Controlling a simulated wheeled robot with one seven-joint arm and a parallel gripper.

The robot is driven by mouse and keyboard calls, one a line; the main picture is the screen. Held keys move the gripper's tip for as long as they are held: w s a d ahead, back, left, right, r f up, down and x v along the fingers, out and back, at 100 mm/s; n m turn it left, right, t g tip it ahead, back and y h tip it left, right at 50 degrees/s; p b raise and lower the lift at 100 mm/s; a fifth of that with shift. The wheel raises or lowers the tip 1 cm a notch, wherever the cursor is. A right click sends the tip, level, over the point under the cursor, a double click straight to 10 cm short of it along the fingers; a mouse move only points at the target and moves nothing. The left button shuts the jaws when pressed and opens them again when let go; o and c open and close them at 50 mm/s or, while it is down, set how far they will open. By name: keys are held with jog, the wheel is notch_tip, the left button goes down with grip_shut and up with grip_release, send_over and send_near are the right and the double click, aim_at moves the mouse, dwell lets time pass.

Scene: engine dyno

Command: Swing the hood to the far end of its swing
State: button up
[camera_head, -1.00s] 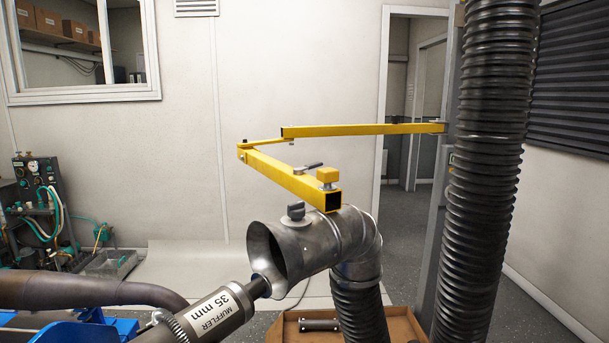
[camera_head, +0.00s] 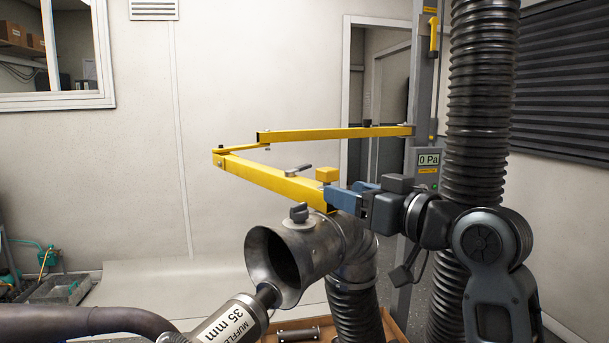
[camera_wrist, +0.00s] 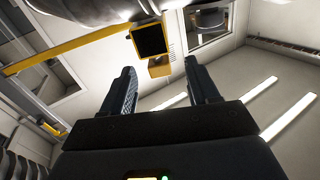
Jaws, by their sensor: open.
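The hood (camera_head: 275,262) is a grey metal funnel on an elbow, its wide mouth facing left, with a dark knob on top. It sits below the front end of a yellow jointed arm (camera_head: 268,180). A yellow block (camera_head: 327,174) stands on that arm's end. My gripper (camera_head: 338,197) reaches in from the right, its fingers beside the arm's end. In the wrist view my gripper (camera_wrist: 160,66) is open, with the yellow block (camera_wrist: 160,67) ahead between the fingertips, seemingly not clamped. The arm's hollow square end (camera_wrist: 150,40) shows just beyond. Contact cannot be told.
The muffler (camera_head: 228,322) has its tip at the hood's mouth. A ribbed hose (camera_head: 355,310) runs down from the hood. A grey post with a 0 Pa display (camera_head: 428,160) and a thick black duct (camera_head: 480,110) stand at right. Open space lies left of the yellow arm.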

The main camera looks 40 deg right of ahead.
aim_at(321, 170)
jog(key=shift+w+d+r+n, duration=0.15)
jog(key=shift+d+r+n, duration=0.05)
jog(key=shift+r, duration=0.45)
jog(key=shift+w+d+r+n, duration=0.15)
jog(key=shift+r+n, duration=0.05)
jog(key=shift+r, duration=0.4)
jog(key=w, duration=0.2)
jog(key=w+p, duration=0.1)
jog(key=w, duration=0.2)
jog(key=w+d, duration=0.1)
jog(key=w, duration=0.1)
jog(key=shift+w+p, duration=0.3)
grip_shut()
